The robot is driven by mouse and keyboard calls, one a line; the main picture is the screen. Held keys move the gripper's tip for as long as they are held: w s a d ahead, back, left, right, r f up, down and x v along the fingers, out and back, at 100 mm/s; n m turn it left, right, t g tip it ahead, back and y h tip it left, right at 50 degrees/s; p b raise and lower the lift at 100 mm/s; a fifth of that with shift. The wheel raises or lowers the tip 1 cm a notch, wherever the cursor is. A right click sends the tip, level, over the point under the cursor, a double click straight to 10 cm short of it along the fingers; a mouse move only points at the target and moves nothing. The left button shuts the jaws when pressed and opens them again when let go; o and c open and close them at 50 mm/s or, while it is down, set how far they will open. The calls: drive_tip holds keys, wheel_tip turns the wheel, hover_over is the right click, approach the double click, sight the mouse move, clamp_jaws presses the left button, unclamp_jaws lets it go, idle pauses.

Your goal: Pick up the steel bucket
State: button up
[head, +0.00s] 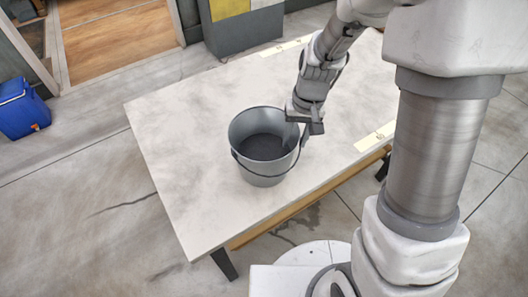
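The steel bucket (262,180) stands upright on the pale table, open at the top, with a dark grey inside. Its thin dark handle hangs down across the front side. My gripper (297,138) points down at the bucket's right rim. Its fingers look apart, one over the inside of the bucket and one outside the right wall, with the rim between them. I see no clear sign of the fingers pressing on the wall; whether either touches it is too small to tell.
The pale table (188,150) is otherwise mostly clear, with cream label strips (375,137) along its edges. A blue cooler (22,108) stands on the floor at left. A grey cabinet (240,35) is behind the table. A round white-topped object (318,252) stands near the front edge.

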drive_tip(key=shift+a+f, duration=0.1)
drive_tip(key=shift+f, duration=0.85)
drive_tip(key=shift+c, duration=0.3)
clamp_jaws()
drive_tip(key=shift+r, duration=0.1)
